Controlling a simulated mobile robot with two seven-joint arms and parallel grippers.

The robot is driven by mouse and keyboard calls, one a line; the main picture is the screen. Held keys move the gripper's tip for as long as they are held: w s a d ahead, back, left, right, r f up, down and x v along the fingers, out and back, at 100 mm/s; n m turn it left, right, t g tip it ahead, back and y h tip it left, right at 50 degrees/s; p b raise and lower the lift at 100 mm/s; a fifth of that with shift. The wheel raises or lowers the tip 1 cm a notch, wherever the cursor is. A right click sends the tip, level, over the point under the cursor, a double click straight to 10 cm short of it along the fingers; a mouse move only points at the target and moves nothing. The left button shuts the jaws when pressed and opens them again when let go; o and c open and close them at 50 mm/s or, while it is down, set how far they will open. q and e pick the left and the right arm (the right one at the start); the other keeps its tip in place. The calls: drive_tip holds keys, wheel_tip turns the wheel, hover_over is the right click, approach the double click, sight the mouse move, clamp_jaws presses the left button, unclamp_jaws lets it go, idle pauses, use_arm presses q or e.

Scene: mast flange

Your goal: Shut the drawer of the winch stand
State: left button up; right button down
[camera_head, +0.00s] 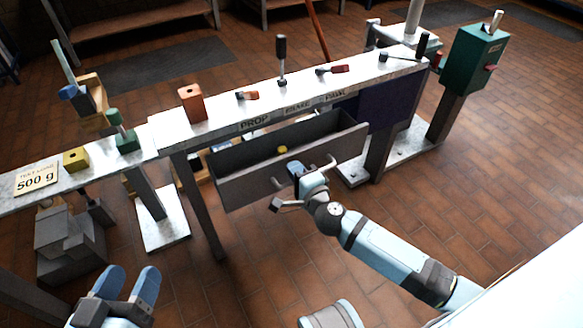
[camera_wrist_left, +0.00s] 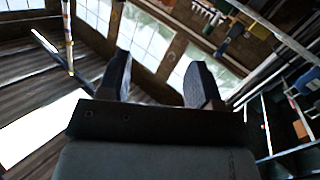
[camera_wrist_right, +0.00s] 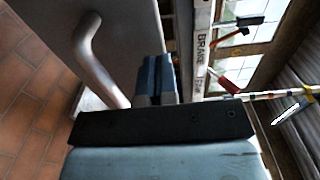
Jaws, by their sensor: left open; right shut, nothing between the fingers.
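The grey drawer (camera_head: 240,189) of the winch stand (camera_head: 222,122) is pulled out, with its inside visible from above. A small yellow object (camera_head: 283,149) lies in it. My right gripper (camera_head: 296,168) is shut and empty at the middle of the drawer front, beside the bar handle (camera_head: 331,161). In the right wrist view the handle (camera_wrist_right: 92,55) curves left of the shut fingers (camera_wrist_right: 155,78); I cannot tell whether they touch the drawer. My left gripper (camera_head: 130,282) is open and empty at the lower left, away from the stand; its spread fingers also show in the left wrist view (camera_wrist_left: 158,82).
The bench top carries an orange block (camera_head: 192,103), small red-handled levers (camera_head: 333,69) and an upright black-handled lever (camera_head: 281,58). A green box on a post (camera_head: 474,58) stands at the right. The tiled floor before the drawer (camera_head: 480,210) is clear.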

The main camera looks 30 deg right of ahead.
drive_tip(key=shift+w, duration=1)
use_arm(q)
drive_tip(key=shift+w+f+m, duration=0.15)
drive_tip(key=shift+m, duration=0.15)
use_arm(e)
drive_tip(key=shift+w+r, duration=0.2)
drive_tip(key=shift+w, duration=0.15)
use_arm(q)
drive_tip(key=r+p, duration=0.1)
drive_tip(key=r+t+p, duration=0.1)
drive_tip(key=r, duration=0.1)
drive_tip(key=r+n+t+p, duration=0.1)
drive_tip(key=r, duration=0.1)
drive_tip(key=shift+s+a+r+p, duration=0.1)
drive_tip(key=shift+s+r+p, duration=0.05)
drive_tip(key=shift+s+p, duration=0.2)
use_arm(e)
drive_tip(key=w, duration=0.9)
drive_tip(key=shift+w, duration=0.3)
drive_tip(key=shift+a+r, duration=0.1)
drive_tip(key=shift+r, duration=0.05)
use_arm(q)
drive_tip(key=shift+r, duration=0.1)
